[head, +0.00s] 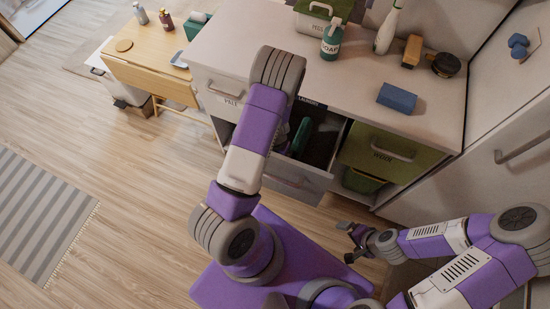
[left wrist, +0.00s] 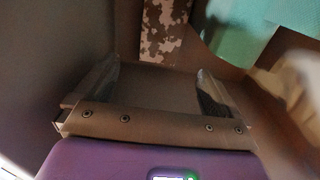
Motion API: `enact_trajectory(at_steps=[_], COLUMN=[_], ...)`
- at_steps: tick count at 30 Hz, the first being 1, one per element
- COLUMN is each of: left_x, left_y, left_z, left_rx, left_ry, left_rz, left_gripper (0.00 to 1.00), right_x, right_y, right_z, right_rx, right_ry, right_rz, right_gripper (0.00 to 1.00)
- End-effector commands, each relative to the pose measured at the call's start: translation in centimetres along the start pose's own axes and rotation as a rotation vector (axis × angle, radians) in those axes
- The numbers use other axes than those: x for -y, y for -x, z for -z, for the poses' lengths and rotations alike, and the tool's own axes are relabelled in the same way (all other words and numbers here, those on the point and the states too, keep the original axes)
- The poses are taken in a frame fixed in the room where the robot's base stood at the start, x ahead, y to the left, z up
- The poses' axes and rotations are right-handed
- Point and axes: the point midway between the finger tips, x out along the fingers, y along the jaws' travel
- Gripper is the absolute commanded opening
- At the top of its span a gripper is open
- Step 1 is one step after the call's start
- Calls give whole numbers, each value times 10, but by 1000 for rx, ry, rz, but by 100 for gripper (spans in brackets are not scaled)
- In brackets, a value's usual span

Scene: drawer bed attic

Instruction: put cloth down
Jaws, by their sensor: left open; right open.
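My left gripper (left wrist: 157,88) is open in the left wrist view, its two fingers apart with nothing between them. In the head view my left arm reaches to the open drawer (head: 296,182), and its gripper is hidden there. Beyond the fingers the left wrist view shows a brown-and-white mottled piece (left wrist: 165,28) and a teal surface (left wrist: 232,38); I cannot tell whether either is the cloth. A green thing (head: 300,136) is partly visible in the drawer. My right gripper (head: 352,241) is open and empty, low in front of the cabinet.
The grey counter (head: 240,38) holds a soap bottle (head: 331,40), a spray bottle (head: 387,28), a blue block (head: 397,97) and a green box (head: 318,18). A green drawer (head: 384,153) is right of the open one. A wooden table (head: 150,68) stands left. The floor at left is clear around a striped rug (head: 38,215).

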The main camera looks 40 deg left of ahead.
Motion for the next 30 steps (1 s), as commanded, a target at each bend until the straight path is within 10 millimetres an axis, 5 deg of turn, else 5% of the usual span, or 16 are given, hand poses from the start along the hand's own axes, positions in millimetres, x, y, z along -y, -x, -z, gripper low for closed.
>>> enact_trajectory(at_steps=[7,30], left_x=[0,0], left_y=[36,47], left_z=[0,0], left_rx=[0,0], left_ry=[-1,0], left_rz=[0,0], left_gripper=[97,97], right_x=[7,10], right_y=[18,26], right_z=[-1,-1], right_rx=[0,0], right_ry=[0,0], right_rz=[0,0], right_gripper=[100,100])
